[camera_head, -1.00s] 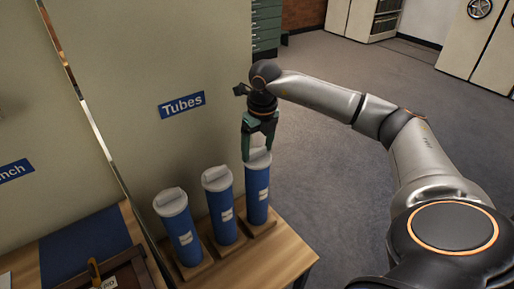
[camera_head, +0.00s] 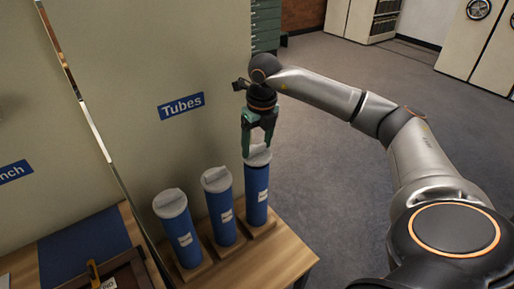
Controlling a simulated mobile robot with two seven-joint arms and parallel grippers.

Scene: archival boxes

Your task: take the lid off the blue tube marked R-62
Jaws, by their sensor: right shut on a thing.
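Three blue tubes with white lids stand upright in a row on wooden bases. The right tube (camera_head: 256,193) is under my right gripper (camera_head: 257,150). That gripper points down and is shut on the white lid (camera_head: 258,158) of this tube. The lid still appears to sit on the tube's top. The middle tube (camera_head: 221,212) and the left tube (camera_head: 178,236) have their lids on. Each tube has a small white label, too small to read, so I cannot tell which is R-62. My left gripper is not in view.
The tubes stand on a wooden table (camera_head: 262,262) against a wall with a blue "Tubes" sign (camera_head: 181,105). A blue mat (camera_head: 85,245) and a dark tray lie at the lower left. Grey floor (camera_head: 330,190) is open to the right.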

